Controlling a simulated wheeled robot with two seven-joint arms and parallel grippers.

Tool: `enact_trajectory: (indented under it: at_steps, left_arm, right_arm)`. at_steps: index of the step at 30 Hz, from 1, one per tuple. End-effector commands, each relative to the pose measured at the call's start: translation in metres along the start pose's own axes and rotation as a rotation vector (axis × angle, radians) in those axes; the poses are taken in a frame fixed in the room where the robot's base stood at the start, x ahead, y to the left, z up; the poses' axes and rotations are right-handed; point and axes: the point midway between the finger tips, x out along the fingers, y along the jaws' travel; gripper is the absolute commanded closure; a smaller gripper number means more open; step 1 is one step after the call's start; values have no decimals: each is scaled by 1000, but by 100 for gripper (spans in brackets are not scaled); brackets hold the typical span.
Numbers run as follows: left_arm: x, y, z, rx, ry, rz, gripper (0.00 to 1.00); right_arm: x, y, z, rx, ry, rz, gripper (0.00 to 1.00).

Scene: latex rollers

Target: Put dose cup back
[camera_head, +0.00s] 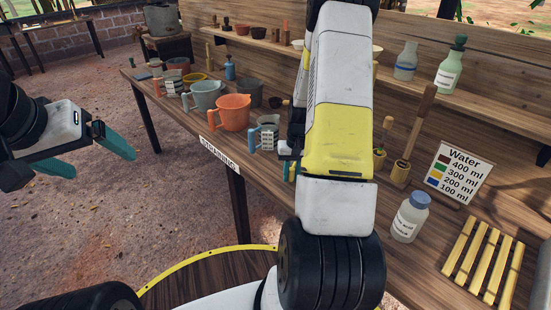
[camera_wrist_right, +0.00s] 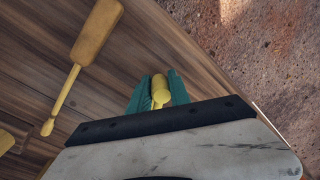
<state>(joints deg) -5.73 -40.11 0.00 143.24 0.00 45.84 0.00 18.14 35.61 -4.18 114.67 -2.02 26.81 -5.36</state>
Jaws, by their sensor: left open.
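My right gripper (camera_wrist_right: 158,92) shows in the right wrist view with its teal fingers close around a small yellow rounded piece (camera_wrist_right: 160,84), touching it on both sides. I cannot tell whether this piece is the dose cup or part of it; its lower end is hidden. In the head view this gripper is mostly hidden behind my right forearm, near the bench's front edge. Small cups, including a dark one (camera_head: 242,29), stand on the upper shelf. My left gripper (camera_head: 88,155) is open and empty, off the bench at the left.
An orange jug (camera_head: 233,112), a teal jug (camera_head: 207,95) and a grey jug with a blue handle (camera_head: 267,134) line the wooden bench. A blue-capped bottle (camera_head: 409,218), water sign (camera_head: 461,172) and yellow slatted rack (camera_head: 484,258) stand right.

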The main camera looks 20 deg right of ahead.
Motion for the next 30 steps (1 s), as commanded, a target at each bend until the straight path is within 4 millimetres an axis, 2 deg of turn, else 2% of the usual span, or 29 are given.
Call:
enact_trajectory:
  at_steps: [1, 3, 4, 14, 17, 24, 30]
  left_arm:
    - [0, 0, 0, 0, 0, 0, 10]
    - [0, 0, 0, 0, 0, 0, 10]
    - [0, 0, 0, 0, 0, 0, 10]
    - [0, 0, 0, 0, 0, 0, 10]
    - [0, 0, 0, 0, 0, 0, 10]
    - [0, 0, 0, 0, 0, 0, 10]
    - [0, 0, 0, 0, 0, 0, 10]
  right_arm:
    - [0, 0, 0, 0, 0, 0, 67]
    - [0, 0, 0, 0, 0, 0, 53]
    - [0, 0, 0, 0, 0, 0, 51]
    - [-4, 0, 0, 0, 1, 0, 51]
    - [-14, 0, -1, 0, 3, 0, 51]
    - [-56, 0, -1, 0, 4, 0, 51]
    - [-76, 0, -1, 0, 1, 0, 51]
